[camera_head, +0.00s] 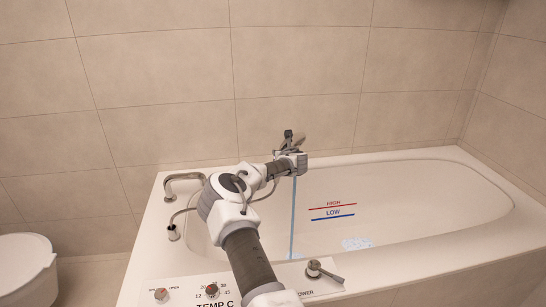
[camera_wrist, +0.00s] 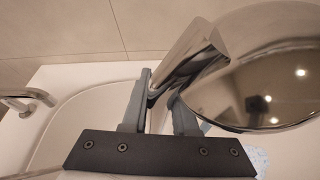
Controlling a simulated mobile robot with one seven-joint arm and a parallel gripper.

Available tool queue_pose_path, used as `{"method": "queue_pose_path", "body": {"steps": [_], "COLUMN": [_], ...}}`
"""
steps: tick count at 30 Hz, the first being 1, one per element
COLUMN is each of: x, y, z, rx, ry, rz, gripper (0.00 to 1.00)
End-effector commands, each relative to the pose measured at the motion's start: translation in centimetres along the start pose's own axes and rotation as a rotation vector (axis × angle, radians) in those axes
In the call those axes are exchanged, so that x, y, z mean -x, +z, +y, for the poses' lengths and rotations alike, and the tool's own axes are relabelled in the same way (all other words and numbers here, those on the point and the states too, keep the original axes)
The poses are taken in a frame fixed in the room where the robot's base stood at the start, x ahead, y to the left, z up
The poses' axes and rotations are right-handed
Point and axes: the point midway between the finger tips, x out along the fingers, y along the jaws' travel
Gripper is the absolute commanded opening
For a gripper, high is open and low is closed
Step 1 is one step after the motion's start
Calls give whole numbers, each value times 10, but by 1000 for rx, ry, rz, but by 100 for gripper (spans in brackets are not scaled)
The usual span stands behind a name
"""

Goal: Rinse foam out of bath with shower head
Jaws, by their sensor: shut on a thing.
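The white bath (camera_head: 440,168) stands against the tiled wall. A pale blue-white foam patch (camera_head: 357,243) lies on its floor, right of the middle. My gripper (camera_wrist: 160,90) is shut on the handle of the chrome shower head (camera_wrist: 262,75). The shower head also shows in the head view (camera_head: 295,139), above the bath. A thin blue water stream (camera_head: 293,215) falls from it straight down into the bath, left of the foam. A small pale area at the lower right of the wrist view looks like foam (camera_wrist: 259,160).
A curved spout (camera_head: 183,178) and a hose fitting (camera_head: 173,233) stand on the bath's left rim. A temperature knob (camera_head: 212,290), another knob (camera_head: 161,294) and a shower lever (camera_head: 315,268) sit on the front rim. A toilet (camera_head: 25,262) stands at left.

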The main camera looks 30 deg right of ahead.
Motion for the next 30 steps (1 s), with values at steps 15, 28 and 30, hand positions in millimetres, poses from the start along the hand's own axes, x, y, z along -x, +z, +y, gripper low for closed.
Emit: {"method": "queue_pose_path", "body": {"steps": [15, 28, 30], "x": [-2, -7, -7], "y": [3, 8, 8], "z": [-9, -26, -26], "rx": [0, 0, 0], "ry": [0, 1, 1], "rz": [-1, 0, 0], "gripper": [0, 0, 0]}}
